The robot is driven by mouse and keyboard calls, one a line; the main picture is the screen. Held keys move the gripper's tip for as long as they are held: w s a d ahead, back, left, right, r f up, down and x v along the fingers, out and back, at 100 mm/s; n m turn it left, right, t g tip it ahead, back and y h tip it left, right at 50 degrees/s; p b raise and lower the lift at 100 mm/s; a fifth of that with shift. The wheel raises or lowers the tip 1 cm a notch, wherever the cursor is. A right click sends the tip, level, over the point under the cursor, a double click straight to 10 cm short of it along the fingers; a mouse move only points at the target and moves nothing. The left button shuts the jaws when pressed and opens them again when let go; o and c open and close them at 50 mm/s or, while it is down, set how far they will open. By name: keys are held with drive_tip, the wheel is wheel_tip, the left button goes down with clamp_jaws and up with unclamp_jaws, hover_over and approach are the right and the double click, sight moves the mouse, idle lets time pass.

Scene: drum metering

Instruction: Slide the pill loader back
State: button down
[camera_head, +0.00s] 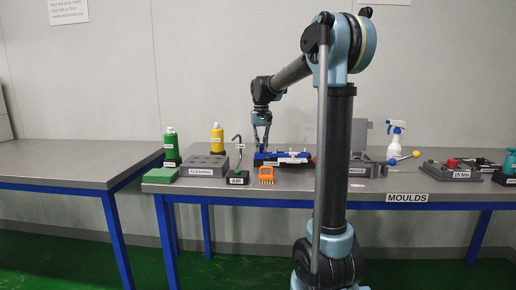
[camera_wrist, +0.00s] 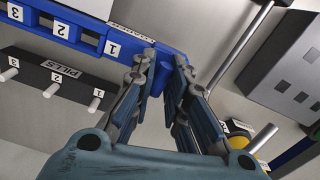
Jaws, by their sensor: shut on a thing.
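The pill loader looks to be the long blue block (camera_wrist: 85,27) with numbered white labels at the upper left of the wrist view. In the head view it is a small blue shape (camera_head: 268,156) on the bench, partly hidden by my arm. My gripper (camera_wrist: 165,58) has its fingertips at the loader's end beside label 1, shut on a blue part there. In the head view my gripper (camera_head: 261,146) points down at the loader. A black block labelled PILLS (camera_wrist: 55,80) lies alongside, with white pegs and numbers.
A grey box (camera_wrist: 290,70) stands at the right of the wrist view. On the bench are a grey CLEANING block (camera_head: 205,168), an AIR stand (camera_head: 237,178), an orange brush (camera_head: 266,174), green and yellow bottles, and a spray bottle (camera_head: 395,140). The left table (camera_head: 70,155) is bare.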

drive_tip(key=c, duration=1.6)
unclamp_jaws()
drive_tip(key=shift+w+a, duration=0.2)
drive_tip(key=shift+a, duration=0.15)
drive_tip(key=shift+c, duration=0.2)
drive_tip(key=shift+d, duration=0.1)
drive_tip(key=shift+s, duration=0.1)
wheel_tip(320, 180, up, 12)
drive_tip(key=shift+f, duration=0.1)
